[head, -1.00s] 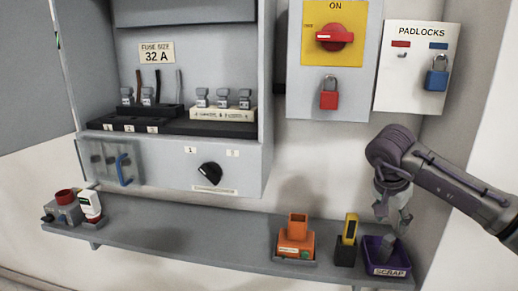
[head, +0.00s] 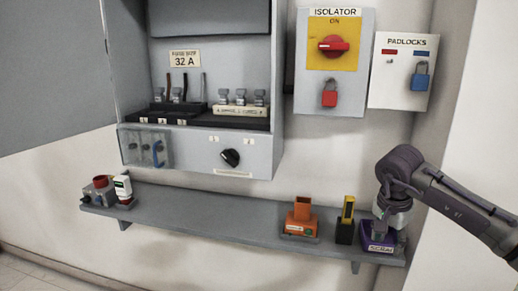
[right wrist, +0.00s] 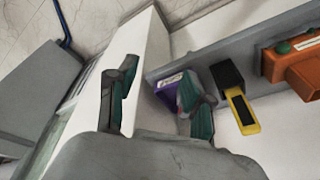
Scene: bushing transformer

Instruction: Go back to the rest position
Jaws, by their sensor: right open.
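My right gripper (head: 380,222) is at the right of the head view, in front of the upper part of the purple scrap bin (head: 368,243). In the right wrist view its two fingers (right wrist: 158,100) stand wide apart with nothing between them in their grip. The purple bin (right wrist: 167,88) shows beyond and between the fingers, partly hidden by one of them. My left gripper is in neither view.
A grey shelf (head: 220,222) runs below the fuse cabinet (head: 190,144). It carries an orange holder (head: 300,222) and a black holder with a yellow tool (head: 347,218). The isolator box (head: 312,92) and padlock board (head: 390,95) hang above. White wall lies between.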

